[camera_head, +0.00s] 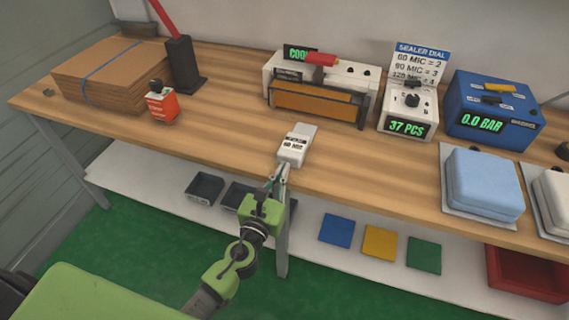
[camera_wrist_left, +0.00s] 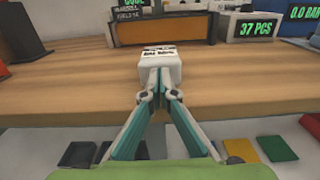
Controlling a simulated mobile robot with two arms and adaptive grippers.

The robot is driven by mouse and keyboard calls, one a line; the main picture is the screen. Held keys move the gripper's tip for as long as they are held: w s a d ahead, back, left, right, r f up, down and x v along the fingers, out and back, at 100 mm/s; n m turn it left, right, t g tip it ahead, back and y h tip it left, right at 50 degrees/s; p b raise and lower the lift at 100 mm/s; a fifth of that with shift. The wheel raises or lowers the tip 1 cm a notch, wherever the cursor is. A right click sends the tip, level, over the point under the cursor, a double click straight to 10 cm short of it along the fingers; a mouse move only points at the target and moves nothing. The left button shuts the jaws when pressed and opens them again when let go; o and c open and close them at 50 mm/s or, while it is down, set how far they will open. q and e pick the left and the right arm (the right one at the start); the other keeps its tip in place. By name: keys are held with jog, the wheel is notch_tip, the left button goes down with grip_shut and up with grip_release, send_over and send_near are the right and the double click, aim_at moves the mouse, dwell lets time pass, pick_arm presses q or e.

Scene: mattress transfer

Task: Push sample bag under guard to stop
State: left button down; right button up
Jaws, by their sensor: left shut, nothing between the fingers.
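The sample bag (camera_head: 297,145) is a small white packet with a printed label reading 60 MIC. It lies on the wooden table in front of the sealer, near the table's front edge. It also shows in the left wrist view (camera_wrist_left: 161,62). The sealer (camera_head: 318,88) has a white body, a red handle, an orange-brown front guard and a green COOL display. A gap of bare table lies between bag and sealer. My left gripper (camera_head: 284,168) is shut and empty, its fingertips at the bag's near edge; contact cannot be told. My right gripper is not in view.
A light blue cushion block (camera_head: 484,185) is at front right. An orange device (camera_head: 162,105) and stacked cardboard (camera_head: 112,72) are left. A shelf with trays lies below.

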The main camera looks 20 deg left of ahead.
aim_at(292, 150)
pick_arm(q)
jog(key=shift+w, duration=0.85)
jog(key=shift+w, duration=0.1)
jog(key=w, duration=0.7)
jog(key=shift+d, duration=0.15)
jog(key=shift+s, duration=0.1)
jog(key=shift+f, duration=0.1)
